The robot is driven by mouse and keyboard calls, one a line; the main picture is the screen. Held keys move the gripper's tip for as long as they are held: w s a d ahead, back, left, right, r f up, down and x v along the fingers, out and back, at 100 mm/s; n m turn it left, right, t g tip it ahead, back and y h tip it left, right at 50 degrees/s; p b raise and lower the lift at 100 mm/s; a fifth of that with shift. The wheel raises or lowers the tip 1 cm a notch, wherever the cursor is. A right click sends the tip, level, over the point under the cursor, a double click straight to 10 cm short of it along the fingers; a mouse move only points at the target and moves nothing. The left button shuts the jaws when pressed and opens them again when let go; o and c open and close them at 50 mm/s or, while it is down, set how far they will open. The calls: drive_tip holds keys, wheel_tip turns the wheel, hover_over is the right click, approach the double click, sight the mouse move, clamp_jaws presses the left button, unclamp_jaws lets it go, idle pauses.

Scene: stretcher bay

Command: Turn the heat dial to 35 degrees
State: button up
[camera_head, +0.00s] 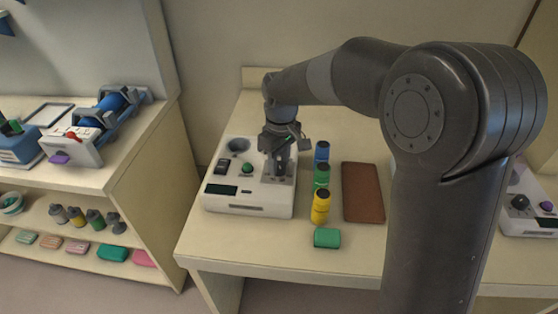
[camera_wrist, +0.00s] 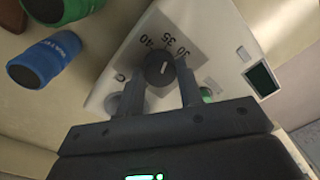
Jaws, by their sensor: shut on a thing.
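The heat dial (camera_wrist: 158,70) is a dark round knob with a short light mark on its face. It sits on a grey plate (camera_wrist: 184,42) with printed numbers, including 35 and 40, along its upper side in the wrist view. I cannot tell surely which number the mark meets. The plate is on a white device (camera_head: 250,206) on the table. My gripper (camera_head: 279,168) points down over the right part of the device and hides the dial in the head view. In the wrist view my gripper (camera_wrist: 159,76) has a finger on each side of the dial and is shut on it.
The device has a green button (camera_head: 247,168), a black switch (camera_head: 222,166) and a dark display (camera_head: 222,189).

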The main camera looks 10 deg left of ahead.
sight(282, 164)
drive_tip(key=o, duration=1)
drive_tip(key=r, duration=1)
drive_tip(key=shift+w+d+r, duration=0.15)
drive_tip(key=shift+w+r, duration=0.05)
drive_tip(key=shift+r, duration=0.2)
drive_tip(key=s+d+r+m+t, duration=0.35)
drive_tip(key=s+d+m, duration=0.25)
drive_tip(key=s+d, duration=0.6)
drive_tip(key=s+d+f+m+t, duration=0.1)
drive_tip(key=s+d, duration=0.2)
drive_tip(key=s+d+f+m, duration=0.1)
drive_tip(key=s+d+m, duration=0.1)
drive_tip(key=s+d, duration=0.1)
drive_tip(key=s+d+f+m+t, duration=0.1)
drive_tip(key=s+d+m, duration=0.1)
drive_tip(key=s, duration=0.3)
drive_tip(key=shift+d+f+t, duration=0.35)
drive_tip(key=shift+d, duration=0.5)
